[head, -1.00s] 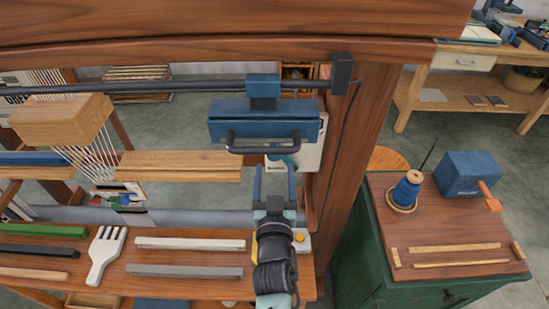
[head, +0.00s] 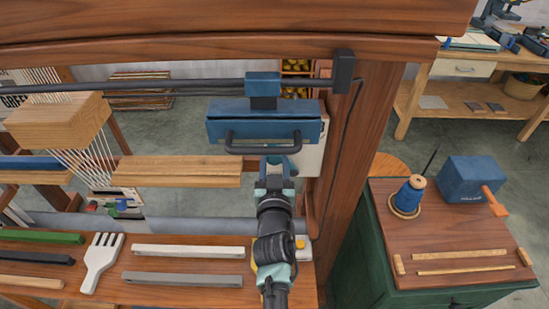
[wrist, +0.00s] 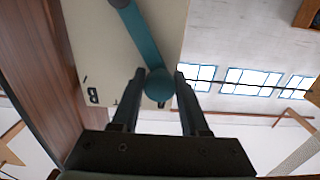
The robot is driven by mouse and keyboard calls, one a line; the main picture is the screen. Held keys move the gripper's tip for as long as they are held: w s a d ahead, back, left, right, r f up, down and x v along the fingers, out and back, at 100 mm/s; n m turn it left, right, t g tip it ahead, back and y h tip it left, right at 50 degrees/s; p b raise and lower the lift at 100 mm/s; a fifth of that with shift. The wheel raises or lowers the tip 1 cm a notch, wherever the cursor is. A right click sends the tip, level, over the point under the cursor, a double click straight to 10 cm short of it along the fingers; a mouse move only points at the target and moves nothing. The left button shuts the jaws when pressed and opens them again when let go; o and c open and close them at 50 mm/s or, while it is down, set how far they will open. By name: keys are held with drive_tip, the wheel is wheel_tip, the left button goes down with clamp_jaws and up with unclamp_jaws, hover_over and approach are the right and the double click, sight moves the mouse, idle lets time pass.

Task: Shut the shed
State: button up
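A teal lever (wrist: 138,35) with a round knob (wrist: 160,85) at its end is mounted on a cream panel (wrist: 105,40) in the wrist view. The panel (head: 311,152) also shows in the head view, partly behind a blue box with a dark handle; my gripper and the box hide the lever there. My gripper (wrist: 160,75) is open, with one finger on each side of the knob; I cannot tell whether either touches it. In the head view my gripper (head: 277,168) is just below the dark handle. White warp threads (head: 98,160) run below a wooden block (head: 55,120) at left.
The blue box (head: 225,125) with its dark handle (head: 263,149) hangs from a rail above my gripper. A thick wooden post (head: 350,160) stands right of it. Bars and a white comb (head: 101,262) lie on the loom's front shelf. A green cabinet (head: 375,250) stands at right.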

clamp_jaws()
idle(1.0)
